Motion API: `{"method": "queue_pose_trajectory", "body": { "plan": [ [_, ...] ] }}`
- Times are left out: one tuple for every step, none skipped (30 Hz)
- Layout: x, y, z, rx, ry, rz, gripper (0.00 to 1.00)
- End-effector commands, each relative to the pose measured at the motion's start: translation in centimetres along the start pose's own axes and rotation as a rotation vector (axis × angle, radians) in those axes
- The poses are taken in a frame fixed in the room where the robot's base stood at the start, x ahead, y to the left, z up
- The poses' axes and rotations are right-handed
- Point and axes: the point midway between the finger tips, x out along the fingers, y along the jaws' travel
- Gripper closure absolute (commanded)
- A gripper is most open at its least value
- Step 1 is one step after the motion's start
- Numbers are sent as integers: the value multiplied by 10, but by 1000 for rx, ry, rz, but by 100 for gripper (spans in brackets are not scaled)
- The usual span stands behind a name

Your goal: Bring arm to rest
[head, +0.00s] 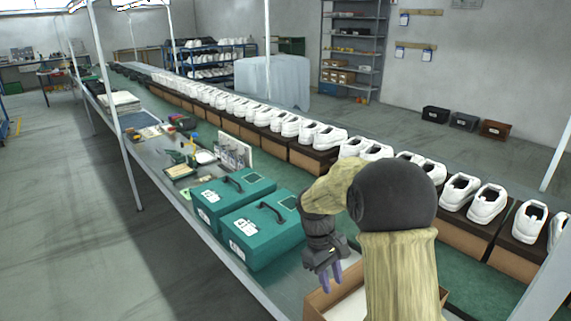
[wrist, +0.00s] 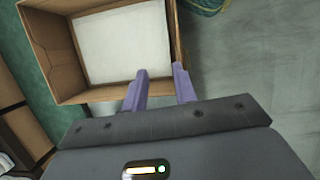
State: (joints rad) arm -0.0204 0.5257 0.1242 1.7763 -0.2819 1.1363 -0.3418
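My gripper (head: 330,282) is bent downward in the head view, above the near edge of the line and beside an open cardboard box (head: 318,303). In the wrist view, the two purple fingers of my gripper (wrist: 159,70) stand apart with nothing between them. The open box (wrist: 52,50) lies beyond the fingertips, with a white surface inside. The fingertips overlap the box's edge in that view; I cannot tell the height gap. My arm hides part of the box in the head view.
Two teal cases (head: 262,228) stand left of my gripper on the workbench (head: 150,160). Behind my arm runs a long row of white shoes (head: 487,203) on boxes. Tools and a white board (head: 234,150) lie farther back. Grey floor (head: 90,250) is clear at left.

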Motion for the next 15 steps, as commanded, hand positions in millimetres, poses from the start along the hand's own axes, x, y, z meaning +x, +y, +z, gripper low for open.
{"method": "queue_pose_trajectory", "body": {
  "plan": [
    [-5,-3,7,20,21,0,72],
    [-6,-6,11,35,36,-2,72],
    [-9,-10,18,62,62,-2,72],
    [-10,-13,23,84,83,-4,72],
    [-12,-17,28,109,107,-7,72],
    [-14,-23,37,145,141,-10,72],
    [-15,-27,43,175,167,-14,72],
    [-16,-31,49,205,195,-16,72],
    [-18,-37,58,247,229,-22,72],
    [-18,-41,64,280,256,-25,72],
    [-20,-45,71,312,284,-29,72],
    [-20,-50,80,356,318,-34,72],
    [-21,-54,86,391,345,-39,72],
    [-21,-58,93,425,371,-43,72],
    [-22,-63,102,471,405,-50,72]
  ]
}}
